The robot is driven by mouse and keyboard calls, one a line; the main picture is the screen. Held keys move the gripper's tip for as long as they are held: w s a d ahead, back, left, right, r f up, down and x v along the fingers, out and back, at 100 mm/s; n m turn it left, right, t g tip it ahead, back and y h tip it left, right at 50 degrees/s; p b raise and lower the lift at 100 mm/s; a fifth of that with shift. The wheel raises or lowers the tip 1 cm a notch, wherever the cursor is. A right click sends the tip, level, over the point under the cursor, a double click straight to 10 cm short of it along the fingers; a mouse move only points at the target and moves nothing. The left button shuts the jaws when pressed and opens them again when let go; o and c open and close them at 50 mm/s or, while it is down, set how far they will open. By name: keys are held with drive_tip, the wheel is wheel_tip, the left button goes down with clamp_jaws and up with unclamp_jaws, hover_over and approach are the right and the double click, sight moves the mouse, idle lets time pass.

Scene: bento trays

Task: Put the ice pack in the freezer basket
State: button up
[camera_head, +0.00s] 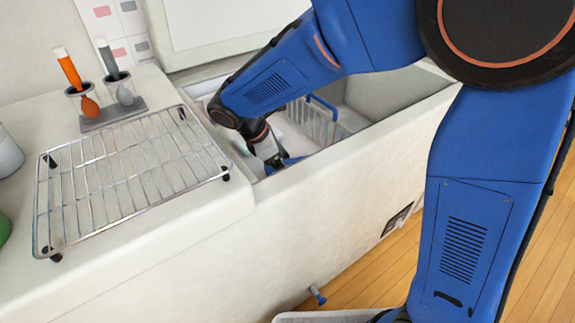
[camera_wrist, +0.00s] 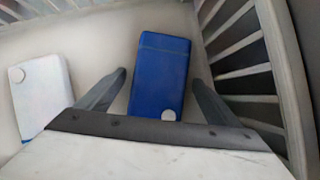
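In the wrist view a flat blue pack (camera_wrist: 160,70) with a round white cap lies on a pale floor. My gripper (camera_wrist: 159,78) is open, with one finger on each side of the blue pack and a gap showing at the left finger. A similar white pack (camera_wrist: 42,88) with a round cap lies to the left. The freezer basket (camera_head: 318,122), pale and slatted with a blue handle, stands inside the open freezer in the head view. My gripper (camera_head: 272,158) reaches down into the freezer there, its tips partly hidden.
A grey slatted wall (camera_wrist: 285,75) runs close along the right in the wrist view. The freezer's front rim (camera_head: 340,150) lies near my arm. A wire rack (camera_head: 130,175) and a holder with orange and grey tools (camera_head: 110,115) stand on the left counter.

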drive_tip(key=shift+r, duration=0.1)
drive_tip(key=v, duration=1.2)
